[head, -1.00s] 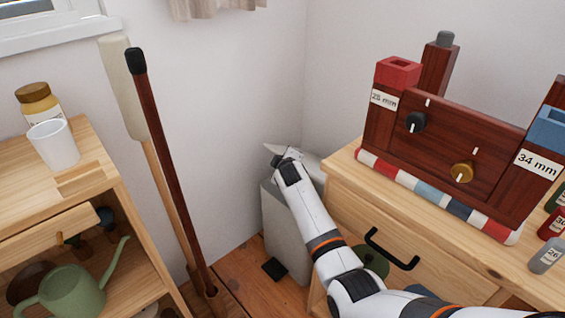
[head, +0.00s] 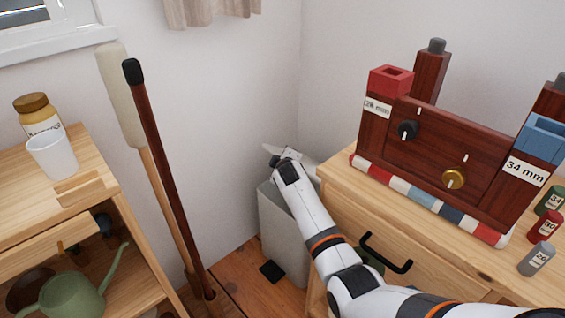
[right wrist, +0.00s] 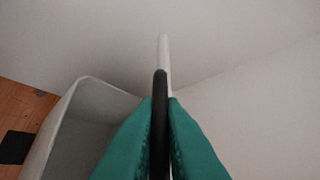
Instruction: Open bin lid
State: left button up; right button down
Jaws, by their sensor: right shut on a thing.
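The bin (head: 283,230) is a pale grey box on the floor in the corner, with a black pedal (head: 272,271) at its foot. Its light lid (head: 309,166) is raised and tilted at the top, partly hidden by my right arm. My right gripper (head: 277,160) is at the lid. In the right wrist view its green fingers (right wrist: 163,100) are shut on the lid's thin dark edge (right wrist: 159,88), with a pale strip beyond. The open bin (right wrist: 62,125) shows at left there, its inside visible. My left gripper is out of view.
A wooden dresser (head: 340,195) with a black drawer handle stands close at right, carrying a dark wooden device (head: 430,160) and small bottles. A paddle (head: 120,100) and a dark pole (head: 160,150) lean left of the bin. A shelf (head: 100,165) is further left.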

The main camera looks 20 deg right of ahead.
jog(key=c, duration=1.5)
grip_release()
jog(key=shift+s, duration=0.1)
